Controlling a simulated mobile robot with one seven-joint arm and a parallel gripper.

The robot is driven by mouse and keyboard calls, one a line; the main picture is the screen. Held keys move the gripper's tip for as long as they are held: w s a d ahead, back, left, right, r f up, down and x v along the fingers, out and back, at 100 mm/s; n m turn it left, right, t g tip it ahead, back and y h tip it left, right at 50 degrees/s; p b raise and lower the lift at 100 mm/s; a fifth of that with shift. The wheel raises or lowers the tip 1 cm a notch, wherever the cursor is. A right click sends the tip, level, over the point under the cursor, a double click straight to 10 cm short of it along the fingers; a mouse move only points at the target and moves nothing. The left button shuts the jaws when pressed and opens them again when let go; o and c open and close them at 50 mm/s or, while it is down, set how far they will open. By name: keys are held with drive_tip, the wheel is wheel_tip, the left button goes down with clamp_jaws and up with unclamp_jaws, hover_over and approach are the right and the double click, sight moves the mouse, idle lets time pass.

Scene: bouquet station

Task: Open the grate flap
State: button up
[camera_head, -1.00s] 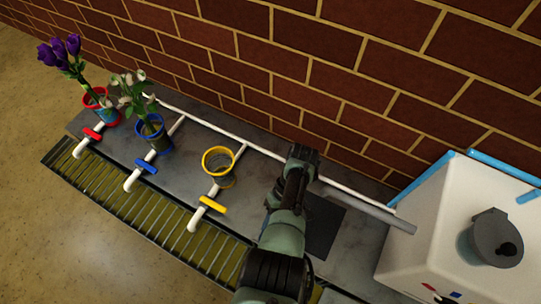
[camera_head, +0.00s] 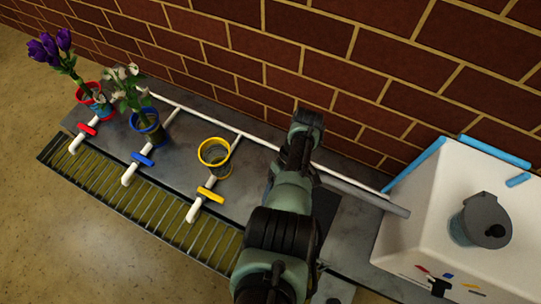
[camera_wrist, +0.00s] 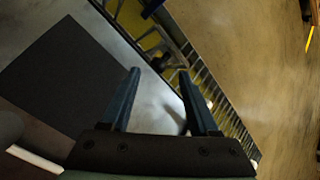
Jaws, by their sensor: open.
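The slatted metal grate (camera_head: 130,205) runs along the front edge of the grey counter, with yellow below its bars. It also shows in the wrist view (camera_wrist: 235,125) as a diagonal strip. A dark raised fitting (camera_wrist: 172,58) sits at the grate there; I cannot tell whether it belongs to the flap. No raised flap can be made out. My gripper (camera_wrist: 159,72) is open, with nothing between its fingers. Its tips point toward the counter edge and the grate. In the head view my arm hides the gripper and the grate's right part.
Red, blue (camera_head: 147,132) and yellow (camera_head: 214,153) rimmed pots stand on the counter; the first two hold flowers. White pipes with coloured valves (camera_head: 143,160) reach over the grate. A white sink-like box (camera_head: 410,235) holds a grey can (camera_head: 487,219). A brick wall closes the back.

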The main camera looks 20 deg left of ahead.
drive_tip(key=v, duration=0.6)
drive_tip(key=shift+w+r, duration=0.25)
drive_tip(key=shift+w, duration=0.05)
drive_tip(key=shift+d, duration=0.1)
